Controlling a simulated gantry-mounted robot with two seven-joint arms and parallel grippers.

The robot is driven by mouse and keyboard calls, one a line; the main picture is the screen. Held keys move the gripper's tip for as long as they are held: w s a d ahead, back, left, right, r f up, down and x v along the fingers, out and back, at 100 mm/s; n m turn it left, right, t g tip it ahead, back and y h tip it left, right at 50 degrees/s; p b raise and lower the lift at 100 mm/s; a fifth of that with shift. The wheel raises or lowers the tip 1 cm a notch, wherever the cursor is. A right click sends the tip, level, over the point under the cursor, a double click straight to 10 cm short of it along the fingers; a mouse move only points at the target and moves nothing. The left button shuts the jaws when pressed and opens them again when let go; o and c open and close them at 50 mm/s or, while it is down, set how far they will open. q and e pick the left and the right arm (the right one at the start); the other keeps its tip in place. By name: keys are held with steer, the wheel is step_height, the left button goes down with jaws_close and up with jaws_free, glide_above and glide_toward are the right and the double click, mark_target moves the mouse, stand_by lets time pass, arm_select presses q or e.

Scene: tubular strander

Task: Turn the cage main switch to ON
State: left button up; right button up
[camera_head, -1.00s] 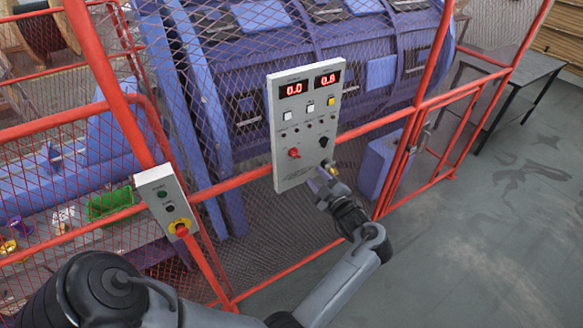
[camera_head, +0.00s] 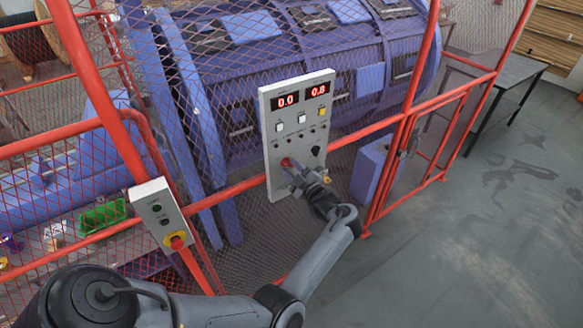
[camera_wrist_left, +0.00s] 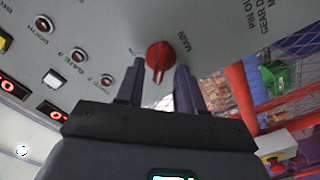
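The cage main switch is a red rotary knob (camera_head: 287,162) on the grey control panel (camera_head: 277,187) fixed to the red fence. In the left wrist view the red knob (camera_wrist_left: 158,58) sits beside the printed word MAIN, its handle running roughly up and down in the picture. My left gripper (camera_head: 290,170) is at the panel's lower left, in front of the knob. Its fingers (camera_wrist_left: 160,74) are open, one on each side of the knob, with visible gaps. I cannot tell how far the fingertips reach over it. My right gripper is not in view.
The panel also has two red displays, push buttons and a black knob (camera_head: 316,150). A smaller box with a red-and-yellow stop button (camera_head: 176,241) hangs on the fence at left. Red mesh fencing (camera_head: 385,134) stands before the blue machine. Open floor lies at right.

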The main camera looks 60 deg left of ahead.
arm_select(q)
steer(key=shift+a, duration=0.2)
jaws_close()
